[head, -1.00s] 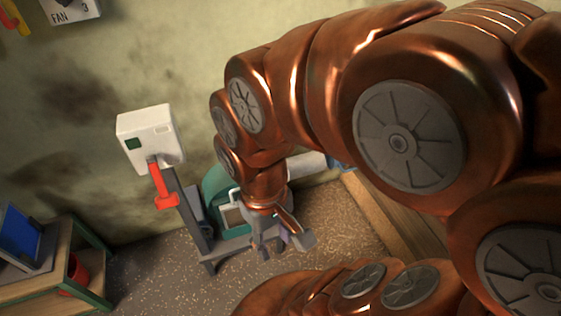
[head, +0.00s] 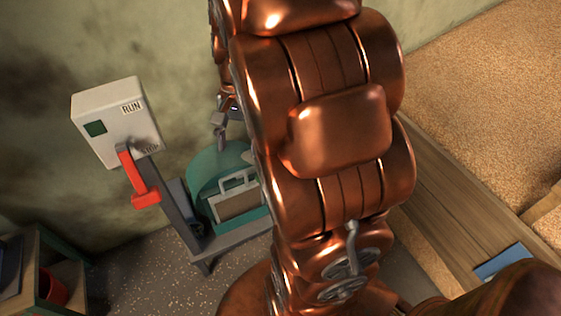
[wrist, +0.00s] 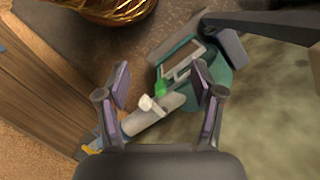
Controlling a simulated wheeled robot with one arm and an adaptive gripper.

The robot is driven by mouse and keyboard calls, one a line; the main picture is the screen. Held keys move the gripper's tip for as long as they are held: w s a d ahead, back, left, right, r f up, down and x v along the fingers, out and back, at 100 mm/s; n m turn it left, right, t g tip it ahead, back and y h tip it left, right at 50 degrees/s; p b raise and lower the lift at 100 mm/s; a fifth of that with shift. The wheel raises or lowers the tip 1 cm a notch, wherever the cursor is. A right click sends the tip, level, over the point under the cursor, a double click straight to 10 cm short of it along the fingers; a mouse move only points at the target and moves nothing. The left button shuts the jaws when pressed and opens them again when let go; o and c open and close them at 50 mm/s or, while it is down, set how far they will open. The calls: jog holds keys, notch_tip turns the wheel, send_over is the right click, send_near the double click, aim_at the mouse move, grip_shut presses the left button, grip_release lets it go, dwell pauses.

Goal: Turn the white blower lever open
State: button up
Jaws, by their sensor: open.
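A small white lever (wrist: 147,103) stands on a pale grey pipe (wrist: 158,114) in the wrist view, with a small green part beside it. The pipe joins the teal blower (wrist: 215,78), which also shows in the head view (head: 207,168). My gripper (wrist: 161,85) is open, and the lever shows between its two fingers, apart from both. I cannot tell how far beyond the fingertips it is. In the head view my gripper (head: 220,122) is partly visible above the blower. My arm hides the lever there.
A white RUN/STOP box (head: 115,118) with a red lever (head: 140,182) stands on a grey post, left of the blower. A wicker basket (wrist: 110,8) is at the wrist view's top. Wooden boards (head: 450,205) edge a grain-filled area at right.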

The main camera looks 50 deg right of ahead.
jog(key=w+d+f+m+t+y+b, duration=0.1)
jog(key=w+d+f+m+b, duration=0.2)
jog(key=d+f, duration=0.45)
jog(key=w+d+f+m+t+b, duration=0.1)
jog(key=d+f+m+b, duration=0.3)
jog(key=d+f, duration=0.3)
jog(key=w+d+f+m+t+y+b, duration=0.1)
jog(key=w+d+f+m+b, duration=0.25)
jog(key=d, duration=0.55)
jog(key=shift+s+d+f+b+x, duration=0.1)
jog(key=shift+s+d+b+x, duration=0.15)
jog(key=shift+x, duration=1.25)
jog(key=shift+s+d+f+b+x, duration=0.15)
jog(key=shift+s+x, duration=0.15)
jog(key=shift+x, duration=1.15)
jog(key=shift+s+d+f+b+x, duration=0.1)
jog(key=shift+s+b+x, duration=0.15)
jog(key=shift+x, duration=1.25)
jog(key=shift+s, duration=0.1)
grip_shut()
